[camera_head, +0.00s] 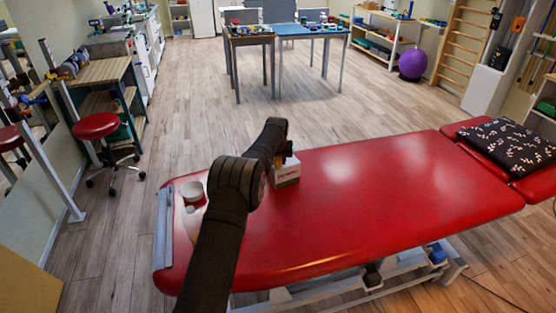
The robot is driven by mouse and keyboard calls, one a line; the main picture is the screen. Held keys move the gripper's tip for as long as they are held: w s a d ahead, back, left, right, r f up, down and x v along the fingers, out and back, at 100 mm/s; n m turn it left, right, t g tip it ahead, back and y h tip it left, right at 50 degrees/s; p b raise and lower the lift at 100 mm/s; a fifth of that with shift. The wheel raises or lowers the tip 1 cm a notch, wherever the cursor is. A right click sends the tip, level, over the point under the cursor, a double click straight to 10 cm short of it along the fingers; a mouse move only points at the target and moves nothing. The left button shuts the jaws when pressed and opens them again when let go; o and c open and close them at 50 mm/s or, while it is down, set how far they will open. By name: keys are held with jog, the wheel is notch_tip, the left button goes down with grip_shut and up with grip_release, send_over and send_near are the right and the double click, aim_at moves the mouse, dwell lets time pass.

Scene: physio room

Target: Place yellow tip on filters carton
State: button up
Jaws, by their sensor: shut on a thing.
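My gripper (283,158) is at the carton's top, partly hidden by my dark wrist. It is shut on the yellow tip (279,161), of which only a small yellow patch shows. I cannot tell whether the tip touches the carton.
The red treatment table (390,195) is clear right of the carton, up to a patterned pillow (508,145). A white cup (192,191) and a small white item (190,209) sit at its left end. A red stool (97,127) stands on the floor.

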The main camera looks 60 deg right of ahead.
jog(key=shift+f, duration=0.1)
jog(key=o, duration=0.9)
jog(key=shift+o, duration=0.2)
jog(key=shift+s+a+r, duration=0.1)
jog(key=shift+r, duration=0.6)
jog(key=v, duration=1.1)
jog(key=shift+f, duration=0.15)
